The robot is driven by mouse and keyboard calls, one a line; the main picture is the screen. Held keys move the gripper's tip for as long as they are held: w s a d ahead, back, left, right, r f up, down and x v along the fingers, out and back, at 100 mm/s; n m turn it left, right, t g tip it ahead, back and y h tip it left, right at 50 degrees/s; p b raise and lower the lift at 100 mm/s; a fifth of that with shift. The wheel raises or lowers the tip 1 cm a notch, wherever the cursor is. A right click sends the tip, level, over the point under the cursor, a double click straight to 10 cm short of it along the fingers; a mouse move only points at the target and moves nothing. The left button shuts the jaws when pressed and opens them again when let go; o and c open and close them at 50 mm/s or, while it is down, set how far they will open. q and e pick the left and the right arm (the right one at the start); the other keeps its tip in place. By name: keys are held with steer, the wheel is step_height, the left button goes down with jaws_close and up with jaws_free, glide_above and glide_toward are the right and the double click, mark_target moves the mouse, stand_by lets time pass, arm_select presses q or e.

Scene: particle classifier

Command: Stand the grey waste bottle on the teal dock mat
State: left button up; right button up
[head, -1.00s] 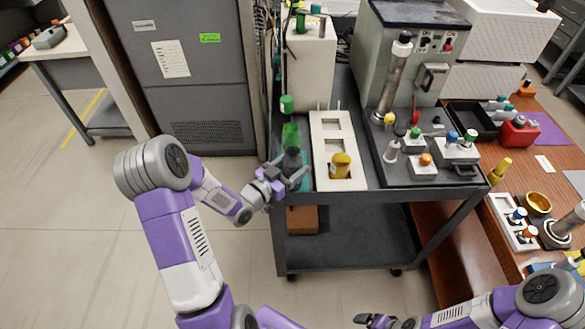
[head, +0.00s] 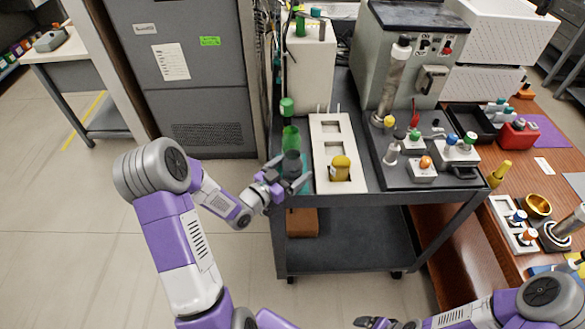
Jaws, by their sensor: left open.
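The dark grey waste bottle (head: 291,162) stands upright at the left front of the cart top in the head view. The teal dock mat (head: 305,187) shows beside and below it; the bottle's base is partly hidden by my gripper, and the bottle appears to stand on the mat. My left gripper (head: 288,175) is open at the front left of the bottle, its fingers close to the bottle's lower part; I cannot tell if they touch it. My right gripper (head: 376,322) is low at the bottom edge, away from the cart, and its jaws are unclear.
A green bottle (head: 290,137) stands just behind the grey one. A dark tray (head: 400,178) holds several small vessels. A tall grey cabinet (head: 190,80) stands left of the cart.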

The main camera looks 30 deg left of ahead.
arm_select(q)
steer(key=p+v, duration=0.1)
steer(key=v, duration=1)
steer(key=shift+s, duration=0.4)
arm_select(e)
steer(key=shift+r, duration=0.55)
arm_select(q)
steer(key=shift+a, duration=0.1)
arm_select(e)
steer(key=shift+s, duration=0.1)
